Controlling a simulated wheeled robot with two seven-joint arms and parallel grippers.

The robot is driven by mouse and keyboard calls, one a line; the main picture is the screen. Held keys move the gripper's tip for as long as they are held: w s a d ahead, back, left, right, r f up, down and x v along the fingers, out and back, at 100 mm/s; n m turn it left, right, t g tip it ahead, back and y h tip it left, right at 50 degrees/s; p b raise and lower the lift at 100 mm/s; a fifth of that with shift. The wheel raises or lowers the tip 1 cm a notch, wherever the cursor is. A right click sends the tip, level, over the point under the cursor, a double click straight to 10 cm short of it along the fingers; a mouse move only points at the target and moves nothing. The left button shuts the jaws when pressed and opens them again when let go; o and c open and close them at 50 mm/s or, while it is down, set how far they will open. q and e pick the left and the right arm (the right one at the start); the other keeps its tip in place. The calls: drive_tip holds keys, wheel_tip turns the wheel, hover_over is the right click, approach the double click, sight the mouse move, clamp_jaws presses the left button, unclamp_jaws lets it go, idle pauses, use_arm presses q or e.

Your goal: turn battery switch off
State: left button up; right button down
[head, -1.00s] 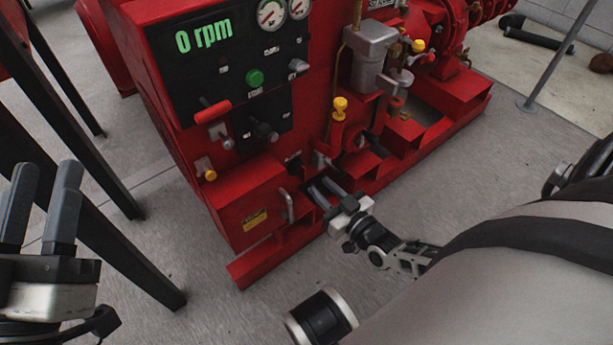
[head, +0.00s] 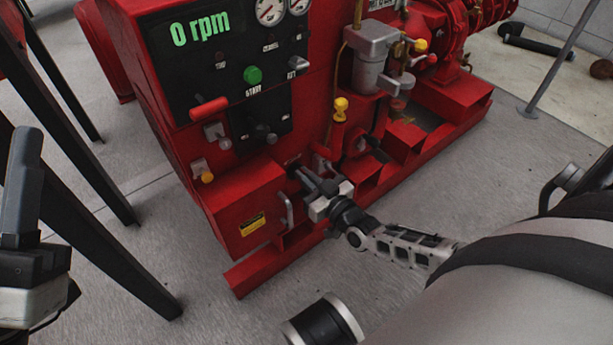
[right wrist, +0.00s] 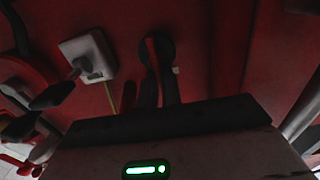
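The red pumpset (head: 235,205) stands in the middle of the head view. What looks like the battery switch, a dark round knob (head: 293,161), is low on its front and partly hidden by my right gripper. In the right wrist view a dark round fitting with a reddish lever (right wrist: 153,52) lies at the fingertips. My right gripper (head: 304,175) reaches this spot, its two dark fingers close together and a narrow gap between them in the wrist view (right wrist: 159,82). Whether they grip the lever is unclear. My left gripper (head: 22,165) is at the left edge, partly cut off.
The black control panel (head: 215,75) reads 0 rpm and has a green button (head: 253,75) and a red handle (head: 209,109). A yellow-topped valve (head: 341,107) stands right of the gripper. Black table legs (head: 105,240) are at left.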

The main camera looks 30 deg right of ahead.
drive_tip(key=shift+m, duration=0.3)
drive_tip(key=m, duration=0.4)
drive_tip(key=shift+d+f, duration=0.15)
drive_tip(key=shift+d, duration=0.25)
drive_tip(key=shift+d+f+m, duration=0.15)
drive_tip(key=shift+f+m, duration=0.1)
drive_tip(key=shift+m, duration=1.95)
drive_tip(key=shift+d+f+m, duration=0.2)
drive_tip(key=shift+f+m, duration=0.1)
drive_tip(key=shift+m, duration=1.9)
drive_tip(key=shift+d+f+m, duration=0.15)
drive_tip(key=shift+f+m, duration=0.1)
drive_tip(key=shift+m, duration=1.95)
drive_tip(key=c, duration=1.6)
unclamp_jaws()
